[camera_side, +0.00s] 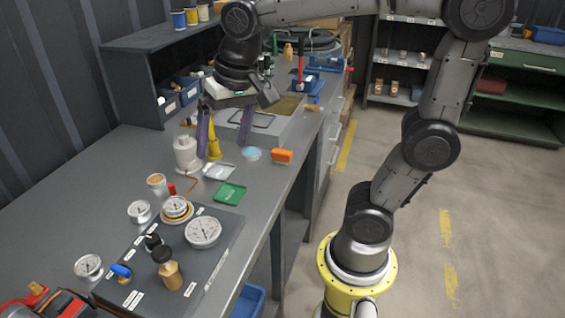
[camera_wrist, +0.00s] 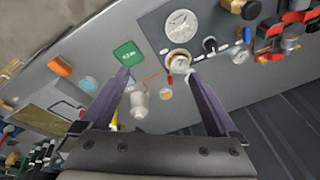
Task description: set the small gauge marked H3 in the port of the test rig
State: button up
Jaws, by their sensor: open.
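My gripper (camera_side: 221,150) is open and empty above the bench, beside a pale canister (camera_side: 186,154) with a copper tube. Its fingers also show in the wrist view (camera_wrist: 158,75). Small round gauges show at the left (camera_side: 139,211), on a brass-coloured ring (camera_side: 176,207), and at the front left (camera_side: 88,266). A larger gauge (camera_side: 203,232) lies on the dark labelled board (camera_side: 222,243). I cannot read H3 on any of them. I cannot tell for sure which part is the test rig's port. One small gauge is partly hidden by the right finger in the wrist view.
A green card (camera_side: 229,194), an orange block (camera_side: 282,156) and a jar with a tan top (camera_side: 157,184) are on the bench. A brass fitting (camera_side: 171,275) stands upright on the board. A yellow cone (camera_side: 213,148) is near my fingers. A shelf with blue bins stands behind.

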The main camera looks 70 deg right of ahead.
jog(key=s+f+n+t, duration=0.1)
jog(key=s+f+n, duration=0.1)
jog(key=s, duration=0.3)
jog(key=s+d+f+n+t, duration=0.1)
jog(key=s+f+n, duration=0.1)
jog(key=s+n, duration=0.2)
jog(key=s, duration=0.2)
jog(key=shift+s+t, duration=0.3)
jog(key=shift+r, duration=0.1)
dwell(1.3)
